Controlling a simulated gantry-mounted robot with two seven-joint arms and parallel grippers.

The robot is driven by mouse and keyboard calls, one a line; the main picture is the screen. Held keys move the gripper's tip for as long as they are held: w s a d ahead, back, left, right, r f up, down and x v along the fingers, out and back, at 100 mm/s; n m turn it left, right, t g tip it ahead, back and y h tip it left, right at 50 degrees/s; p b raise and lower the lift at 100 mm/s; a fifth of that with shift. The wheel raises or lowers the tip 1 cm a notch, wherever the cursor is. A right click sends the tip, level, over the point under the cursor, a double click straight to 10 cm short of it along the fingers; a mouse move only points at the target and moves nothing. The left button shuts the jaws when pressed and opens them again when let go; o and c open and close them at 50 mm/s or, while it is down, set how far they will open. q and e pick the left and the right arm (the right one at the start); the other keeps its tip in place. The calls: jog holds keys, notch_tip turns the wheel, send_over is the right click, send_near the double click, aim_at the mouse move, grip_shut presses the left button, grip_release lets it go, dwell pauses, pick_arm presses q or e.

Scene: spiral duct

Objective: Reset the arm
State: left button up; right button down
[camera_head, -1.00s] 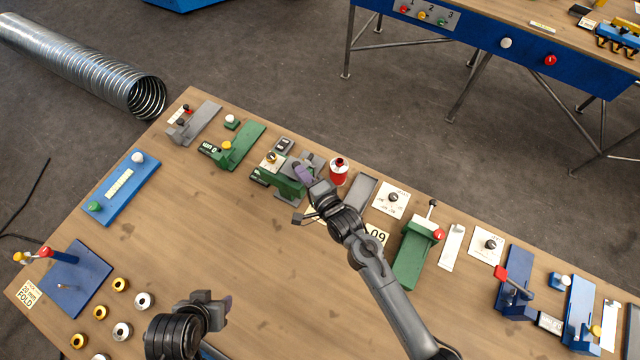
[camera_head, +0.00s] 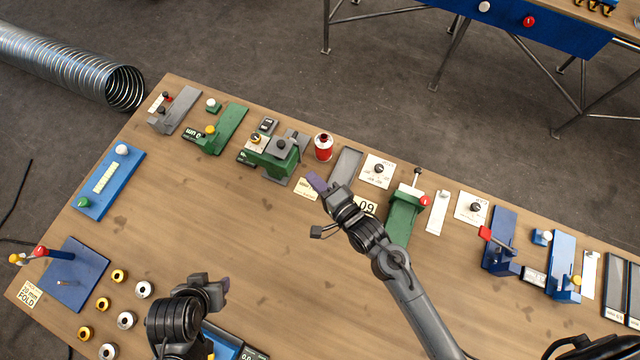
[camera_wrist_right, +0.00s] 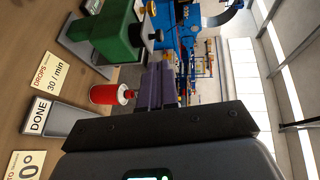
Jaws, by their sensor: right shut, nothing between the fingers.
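My right arm reaches in from the lower right in the head view. Its gripper (camera_head: 318,184) has purple fingers and is shut and empty, above the table near a small cream card. In the right wrist view the purple fingers (camera_wrist_right: 154,88) are together, with the red can (camera_wrist_right: 110,94) beside them at left. My left gripper (camera_head: 222,288) is at the lower middle of the head view, above the table; its finger gap is not clear.
The wooden table (camera_head: 240,225) has a clear middle. Along its far edge stand a green device (camera_head: 272,160), the red can (camera_head: 323,147), a grey tray (camera_head: 345,165) and a green lever fixture (camera_head: 402,215). Several brass and silver rings (camera_head: 126,320) lie at left, near a blue plate (camera_head: 78,280).

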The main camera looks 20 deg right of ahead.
jog(key=s+d+r+n+g+h+p, duration=0.2)
jog(key=s+d+r+n+g+h, duration=0.1)
jog(key=s+d+n+g, duration=0.2)
jog(key=s+d+r+n+g+h+p, duration=0.3)
jog(key=s+d+n+g, duration=0.2)
jog(key=s+d+n, duration=0.4)
jog(key=s, duration=0.4)
jog(key=shift+s+d+n+g, duration=0.3)
jog(key=shift+s+d+g, duration=0.05)
jog(key=shift+g, duration=0.05)
jog(key=shift+r, duration=0.1)
